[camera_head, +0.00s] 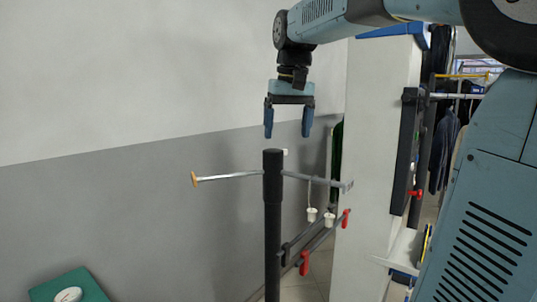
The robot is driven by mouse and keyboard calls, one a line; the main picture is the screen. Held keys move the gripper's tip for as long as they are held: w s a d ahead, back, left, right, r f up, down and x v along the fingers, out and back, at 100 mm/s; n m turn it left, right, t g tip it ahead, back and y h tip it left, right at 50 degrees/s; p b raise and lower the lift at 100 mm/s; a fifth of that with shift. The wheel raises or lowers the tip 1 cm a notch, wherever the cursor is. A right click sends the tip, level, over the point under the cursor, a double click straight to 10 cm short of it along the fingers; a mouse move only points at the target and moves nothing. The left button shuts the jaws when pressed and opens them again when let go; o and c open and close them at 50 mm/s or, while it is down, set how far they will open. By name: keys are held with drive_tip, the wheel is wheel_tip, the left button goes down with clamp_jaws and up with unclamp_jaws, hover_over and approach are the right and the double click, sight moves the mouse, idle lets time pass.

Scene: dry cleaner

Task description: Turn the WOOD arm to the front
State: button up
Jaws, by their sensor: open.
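A black upright post (272,225) carries several thin arms. The arm that points left is a silver rod (232,176) with a tan, wood-coloured tip (194,179). Another rod (318,181) points right from near the post top and ends in a grey-white tip (347,186). My gripper (287,131) hangs pointing down above the post top, with its two blue fingers spread and nothing between them. It looks apart from the post and the rods; its exact depth is hard to tell.
Lower arms with red ends (304,264) reach right from the post. White pieces (311,215) hang below the right rod. A white panel (372,150) and hanging dark clothes (445,150) stand at right. A green box (70,286) is at lower left. The grey wall is behind.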

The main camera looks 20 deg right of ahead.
wheel_tip(320, 180, up, 5)
drive_tip(key=g, duration=0.2)
hover_over(273, 150)
drive_tip(key=f, duration=1.3)
drive_tip(key=shift+w+d+f, duration=0.1)
drive_tip(key=shift+w+f, duration=0.1)
drive_tip(key=shift+f, duration=0.2)
drive_tip(key=c, duration=1.5)
